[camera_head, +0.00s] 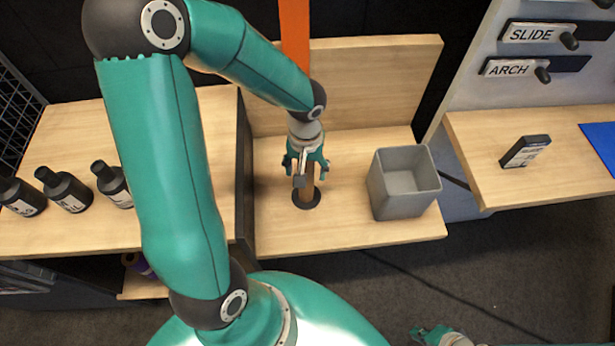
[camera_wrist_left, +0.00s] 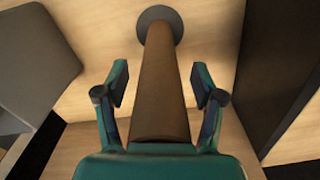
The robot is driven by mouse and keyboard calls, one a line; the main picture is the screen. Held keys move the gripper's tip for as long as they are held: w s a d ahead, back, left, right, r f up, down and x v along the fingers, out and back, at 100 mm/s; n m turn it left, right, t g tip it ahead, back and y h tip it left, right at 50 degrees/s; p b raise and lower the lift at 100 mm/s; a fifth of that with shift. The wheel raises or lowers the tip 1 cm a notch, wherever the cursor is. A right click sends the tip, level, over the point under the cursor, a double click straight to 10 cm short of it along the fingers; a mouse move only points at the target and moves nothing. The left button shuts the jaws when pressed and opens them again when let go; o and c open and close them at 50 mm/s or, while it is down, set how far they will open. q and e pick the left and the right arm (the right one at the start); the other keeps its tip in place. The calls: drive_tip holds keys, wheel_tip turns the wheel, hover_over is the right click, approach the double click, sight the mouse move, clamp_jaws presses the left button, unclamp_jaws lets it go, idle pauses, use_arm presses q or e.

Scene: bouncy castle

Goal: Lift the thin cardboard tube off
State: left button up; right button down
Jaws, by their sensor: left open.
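The cardboard tube (camera_head: 309,190) is brown and stands upright on a dark round base (camera_head: 306,203) on the middle wooden table. In the left wrist view the tube (camera_wrist_left: 161,85) runs from its grey round base (camera_wrist_left: 160,20) toward the camera, between the two fingers. My left gripper (camera_head: 305,172) is at the upper part of the tube, pointing down. In the wrist view the left gripper (camera_wrist_left: 163,90) is open, with a gap on each side of the tube. My right gripper (camera_head: 432,335) shows only partly at the bottom edge; its finger state is unclear.
A grey open bin (camera_head: 397,207) stands right of the tube and also shows in the wrist view (camera_wrist_left: 32,60). Several dark bottles (camera_head: 66,190) stand on the left table. A small dark box (camera_head: 525,151) lies on the right table. A wooden back panel (camera_head: 375,80) rises behind.

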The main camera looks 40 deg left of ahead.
use_arm(q)
drive_tip(key=c, duration=1.1)
wheel_tip(320, 180, up, 20)
drive_tip(key=shift+r+p, duration=0.1)
drive_tip(key=shift+p, duration=0.4)
